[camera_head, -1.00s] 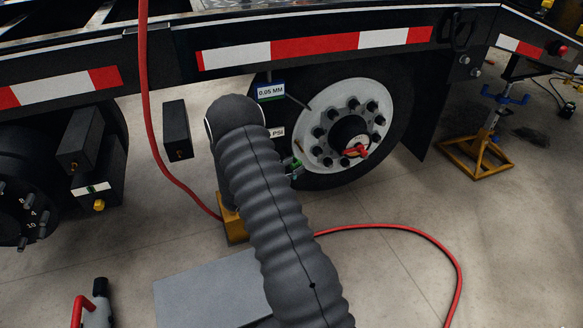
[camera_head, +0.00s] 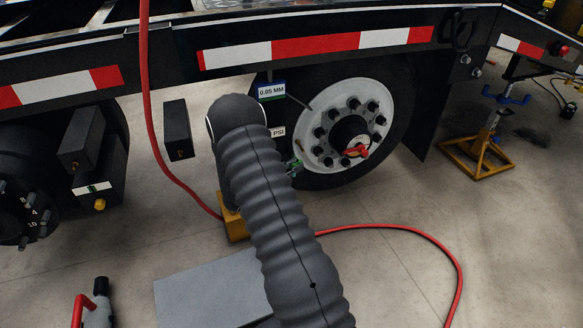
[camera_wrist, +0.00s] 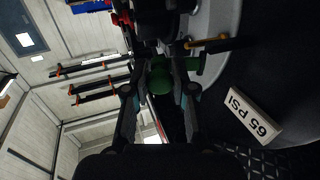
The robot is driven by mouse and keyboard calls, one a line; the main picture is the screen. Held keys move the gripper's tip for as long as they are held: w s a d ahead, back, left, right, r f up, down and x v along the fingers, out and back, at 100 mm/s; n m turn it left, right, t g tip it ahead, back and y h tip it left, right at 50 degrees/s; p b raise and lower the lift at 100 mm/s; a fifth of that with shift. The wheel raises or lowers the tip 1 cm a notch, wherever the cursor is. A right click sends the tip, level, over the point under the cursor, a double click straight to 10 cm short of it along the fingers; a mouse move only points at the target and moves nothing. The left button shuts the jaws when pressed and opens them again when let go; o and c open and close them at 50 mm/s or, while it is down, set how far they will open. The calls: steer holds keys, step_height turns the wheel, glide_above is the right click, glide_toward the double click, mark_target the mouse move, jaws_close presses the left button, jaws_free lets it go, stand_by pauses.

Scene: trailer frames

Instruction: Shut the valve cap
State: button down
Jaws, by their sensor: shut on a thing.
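The valve cap (camera_wrist: 160,78) is a dark green rounded piece in the wrist view, with a short green arm to its right. My gripper (camera_wrist: 160,92) is shut on it, one finger on each side. An orange valve stem (camera_wrist: 205,43) lies close above and right of the cap, beside the pale wheel rim. I cannot tell whether the cap touches the stem. In the head view my gripper (camera_head: 293,166) shows only in part at the lower left of the white wheel (camera_head: 317,151); my arm hides the rest.
A "65 PSI" label (camera_wrist: 253,116) is beside the tire. A "0.05 MM" sign (camera_head: 271,91) hangs above the wheel. A red hose (camera_head: 445,255) loops on the floor, and a yellow jack stand (camera_head: 477,158) stands at the right.

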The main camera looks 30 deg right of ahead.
steer(key=shift+d+t, duration=0.15)
steer(key=shift+t, duration=0.15)
steer(key=d+n+t+y+b, duration=0.6)
steer(key=n+t+y+b, duration=0.2)
steer(key=n+t+y, duration=0.5)
steer(key=shift+w+n+t, duration=0.35)
steer(key=shift+n+t, duration=0.05)
steer(key=shift+t, duration=0.7)
steer(key=c, duration=0.9)
jaws_free()
steer(key=shift+c, duration=0.2)
steer(key=shift+s, duration=0.1)
